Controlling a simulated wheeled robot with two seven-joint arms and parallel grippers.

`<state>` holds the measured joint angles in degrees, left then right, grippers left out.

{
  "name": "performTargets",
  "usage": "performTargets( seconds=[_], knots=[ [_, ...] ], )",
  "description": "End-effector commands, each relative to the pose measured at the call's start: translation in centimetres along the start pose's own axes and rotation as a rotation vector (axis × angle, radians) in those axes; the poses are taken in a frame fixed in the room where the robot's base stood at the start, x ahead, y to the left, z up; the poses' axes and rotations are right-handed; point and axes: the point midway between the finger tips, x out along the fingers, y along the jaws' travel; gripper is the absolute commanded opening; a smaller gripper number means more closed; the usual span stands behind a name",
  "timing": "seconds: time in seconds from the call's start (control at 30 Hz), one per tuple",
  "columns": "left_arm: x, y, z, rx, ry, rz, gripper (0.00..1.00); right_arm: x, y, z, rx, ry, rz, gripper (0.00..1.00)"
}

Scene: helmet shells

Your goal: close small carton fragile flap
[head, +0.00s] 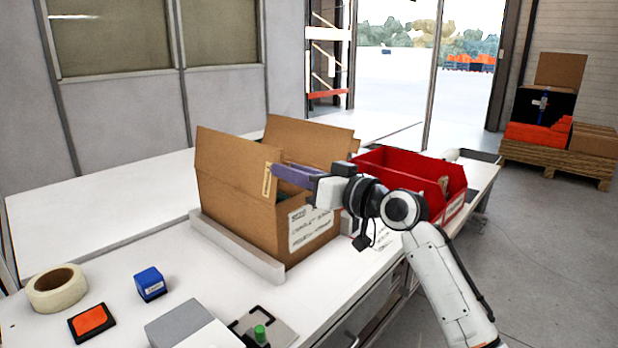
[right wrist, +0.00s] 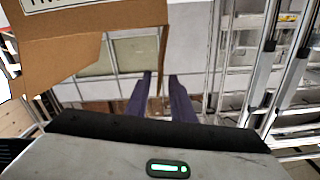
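The brown carton (head: 240,205) stands open on the white table in the head view. One flap (head: 228,160) stands up on its left side and another flap (head: 310,140) stands up at the back. My right gripper (head: 275,172) is over the carton's right end, its purple fingers pointing left near the left flap's edge; I cannot tell if they touch it. Brown cardboard (right wrist: 95,40) with part of a white label fills the upper left there. My left gripper is not in view.
A red bin (head: 400,170) stands right of the carton, close to my right arm. A pale rail (head: 240,250) runs along the carton's front. A tape roll (head: 58,287), a blue block (head: 150,284) and an orange pad (head: 92,320) lie in front.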

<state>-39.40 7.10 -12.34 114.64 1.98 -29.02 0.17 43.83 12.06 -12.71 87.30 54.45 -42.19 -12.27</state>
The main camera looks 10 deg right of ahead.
Motion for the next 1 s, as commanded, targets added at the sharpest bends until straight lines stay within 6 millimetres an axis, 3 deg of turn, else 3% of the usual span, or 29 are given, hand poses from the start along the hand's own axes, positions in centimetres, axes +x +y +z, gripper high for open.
performTargets(
  seconds=[0.3,0.43,0.83,0.93,1.0],
  knots=[
    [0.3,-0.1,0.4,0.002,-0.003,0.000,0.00,-6.2,0.1,0.2,-0.004,-0.002,0.002,0.22],
    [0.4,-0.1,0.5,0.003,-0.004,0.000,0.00,-8.0,0.1,0.1,-0.003,-0.001,0.002,0.22],
    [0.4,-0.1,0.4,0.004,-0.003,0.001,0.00,-8.9,0.0,0.0,-0.001,0.000,0.001,0.22],
    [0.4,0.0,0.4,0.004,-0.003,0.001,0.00,-9.0,0.0,0.5,-0.001,-0.008,0.002,0.07],
    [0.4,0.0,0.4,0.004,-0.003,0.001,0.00,-9.1,-0.1,2.2,0.000,-0.038,0.010,0.00]
  ],
)
